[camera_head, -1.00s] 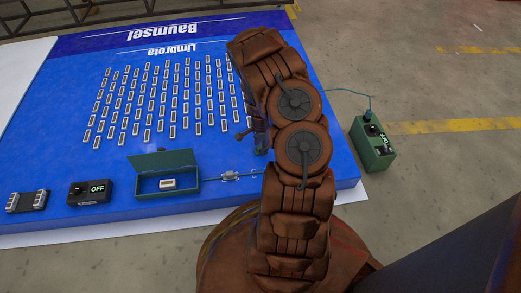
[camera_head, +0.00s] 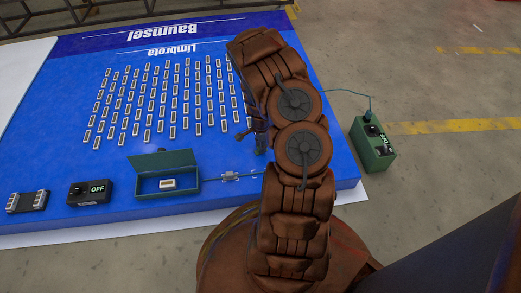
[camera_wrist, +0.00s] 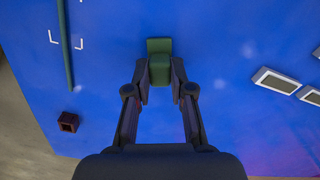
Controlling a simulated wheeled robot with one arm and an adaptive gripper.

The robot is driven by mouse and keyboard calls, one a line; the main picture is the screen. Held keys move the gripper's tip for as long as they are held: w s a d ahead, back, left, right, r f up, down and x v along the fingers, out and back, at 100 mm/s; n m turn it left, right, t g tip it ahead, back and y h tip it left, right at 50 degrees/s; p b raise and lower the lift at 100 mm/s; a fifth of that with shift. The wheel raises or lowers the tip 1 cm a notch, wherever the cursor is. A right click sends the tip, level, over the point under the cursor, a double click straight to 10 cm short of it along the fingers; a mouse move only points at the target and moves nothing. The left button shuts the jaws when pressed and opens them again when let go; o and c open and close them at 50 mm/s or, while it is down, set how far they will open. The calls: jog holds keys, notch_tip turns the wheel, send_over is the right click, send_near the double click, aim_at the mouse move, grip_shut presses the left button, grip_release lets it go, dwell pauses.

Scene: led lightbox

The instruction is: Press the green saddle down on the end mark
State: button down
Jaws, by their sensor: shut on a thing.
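The green saddle (camera_wrist: 159,66) is between the fingertips of my gripper (camera_wrist: 160,78) in the wrist view. The gripper is shut on it, over bare blue panel; I cannot tell its height above the panel. White corner marks (camera_wrist: 80,44) lie to the upper left, with the green cable (camera_wrist: 66,45) running between them. They stand apart from the saddle. In the head view, white marks (camera_head: 254,174) show just left of my arm, on the line of the cable. My gripper (camera_head: 260,142) is partly hidden behind my arm there, and I cannot make out the saddle.
A clear clip (camera_head: 230,176) sits on the cable. An open green box (camera_head: 189,185) with one white piece, and a black OFF switch (camera_head: 90,191), stand left. A green control box (camera_head: 374,148) is on the floor. A small dark red block (camera_wrist: 68,122) lies lower left.

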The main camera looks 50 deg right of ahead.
jog(key=shift+r+p, duration=0.45)
jog(key=shift+r, duration=0.55)
dwell(0.3)
jog(key=c, duration=1.5)
grip_release()
jog(key=shift+c, duration=0.2)
grip_shut()
jog(key=shift+r, duration=0.1)
jog(key=shift+r+p, duration=0.95)
jog(key=shift+r, duration=0.95)
